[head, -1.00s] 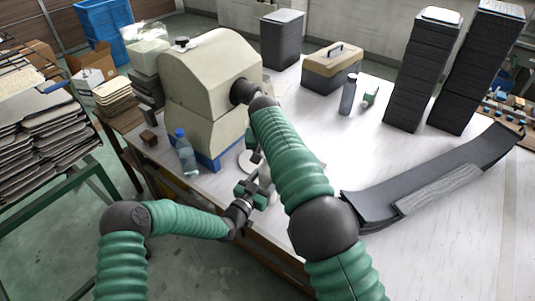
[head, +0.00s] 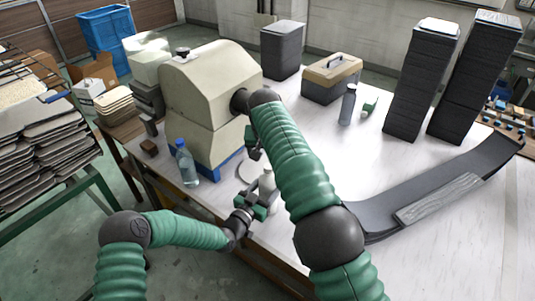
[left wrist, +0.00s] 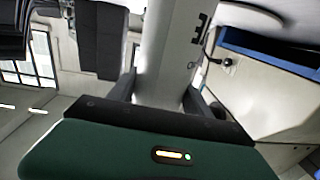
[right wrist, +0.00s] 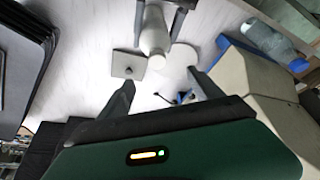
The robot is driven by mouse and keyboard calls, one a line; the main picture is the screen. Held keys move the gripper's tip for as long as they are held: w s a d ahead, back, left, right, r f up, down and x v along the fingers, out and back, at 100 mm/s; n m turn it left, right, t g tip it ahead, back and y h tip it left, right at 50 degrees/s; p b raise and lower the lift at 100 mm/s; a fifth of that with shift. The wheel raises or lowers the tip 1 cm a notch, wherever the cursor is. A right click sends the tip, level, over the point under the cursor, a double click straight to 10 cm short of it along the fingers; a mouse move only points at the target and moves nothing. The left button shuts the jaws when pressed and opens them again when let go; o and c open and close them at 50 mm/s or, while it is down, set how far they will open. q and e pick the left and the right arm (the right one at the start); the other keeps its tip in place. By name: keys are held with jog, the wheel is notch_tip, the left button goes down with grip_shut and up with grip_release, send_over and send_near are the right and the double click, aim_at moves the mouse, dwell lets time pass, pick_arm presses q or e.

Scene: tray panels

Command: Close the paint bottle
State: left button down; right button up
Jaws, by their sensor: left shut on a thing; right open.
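My right gripper (right wrist: 160,80) is open and empty. In the right wrist view the bottle (right wrist: 154,35) is ahead of it, with its narrower end toward my fingers and apart from them. I cannot tell whether a cap is on it.
A pale round disc (right wrist: 183,56) and a grey square plate (right wrist: 128,65) lie beside the bottle in the right wrist view. A clear water bottle (head: 187,165) and a large cream machine (head: 212,95) stand left. A dark curved panel (head: 430,200) lies right.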

pick_arm(q)
jog(key=shift+c, duration=1.9)
grip_release()
pick_arm(e)
jog(key=v, duration=1.1)
jog(key=shift+r, duration=0.4)
jog(key=shift+s, duration=0.15)
pick_arm(q)
jog(key=b+v, duration=0.1)
jog(key=v, duration=1.5)
jog(key=shift+s+a, duration=0.2)
jog(key=shift+s, duration=0.2)
pick_arm(e)
jog(key=shift+f, duration=0.5)
pick_arm(q)
jog(key=shift+f, duration=0.1)
